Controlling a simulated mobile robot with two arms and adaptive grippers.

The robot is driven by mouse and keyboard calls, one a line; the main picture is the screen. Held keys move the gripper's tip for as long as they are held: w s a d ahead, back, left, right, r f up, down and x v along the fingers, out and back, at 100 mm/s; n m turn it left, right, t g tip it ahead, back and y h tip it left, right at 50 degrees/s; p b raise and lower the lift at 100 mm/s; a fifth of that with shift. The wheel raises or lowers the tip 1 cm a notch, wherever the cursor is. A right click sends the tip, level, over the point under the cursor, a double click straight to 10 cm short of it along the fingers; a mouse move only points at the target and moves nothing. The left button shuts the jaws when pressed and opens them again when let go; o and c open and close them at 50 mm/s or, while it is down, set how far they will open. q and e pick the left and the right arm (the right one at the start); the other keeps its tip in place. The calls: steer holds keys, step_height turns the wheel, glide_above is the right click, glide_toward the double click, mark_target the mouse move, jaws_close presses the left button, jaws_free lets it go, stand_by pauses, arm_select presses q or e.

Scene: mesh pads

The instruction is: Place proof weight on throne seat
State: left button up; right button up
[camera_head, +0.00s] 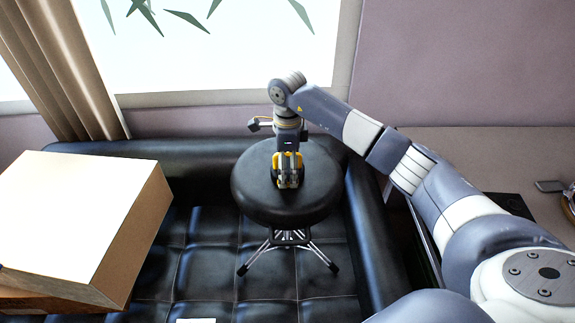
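The throne seat (248,189) is a round black padded stool top on folding metal legs, standing on a black tufted sofa. My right gripper (288,185) comes down from above at the middle of the seat, pointing downward. Yellow and dark parts show around its fingers, low over or touching the seat surface. I cannot make out a separate proof weight there; anything between the fingers is too small and hidden to tell. My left gripper is not in view.
The sofa's tufted cushion (205,255) surrounds the stool legs, with its backrest behind and an armrest (368,225) at right. A large pale-topped wooden box (75,205) stands at left. A curtain (65,75) hangs by the window. Dark items lie on the right-hand surface.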

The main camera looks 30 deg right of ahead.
steer(key=shift+o, duration=0.8)
steer(key=shift+r, duration=0.5)
step_height(320, 180, up, 10)
steer(key=shift+f+b, duration=0.1)
steer(key=shift+b, duration=1)
steer(key=shift+r, duration=0.75)
